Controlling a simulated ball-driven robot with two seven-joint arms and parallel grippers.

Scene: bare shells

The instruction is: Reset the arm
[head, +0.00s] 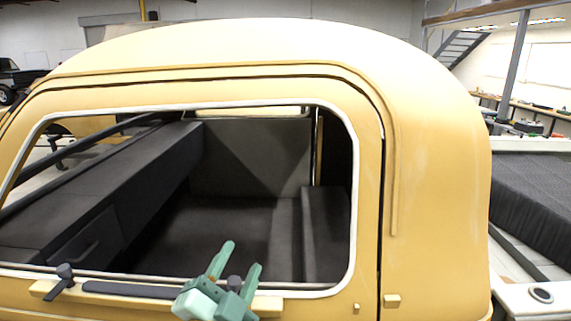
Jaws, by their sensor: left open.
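My left gripper (238,262) shows at the bottom of the head view, in front of the lower window edge of a yellow vehicle shell (435,190). Its two green fingers point up and stand apart, with nothing visible between them. It overlaps the light bar below the window; I cannot tell whether it touches it. Most of my left arm is not visible. My right gripper is not in view.
The shell's window opening (250,215) shows a dark interior with a long bench or cabinet (95,190) on the left. A dark padded surface (532,205) lies at the right. A dark vehicle (18,80) and metal stairs (460,48) stand behind.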

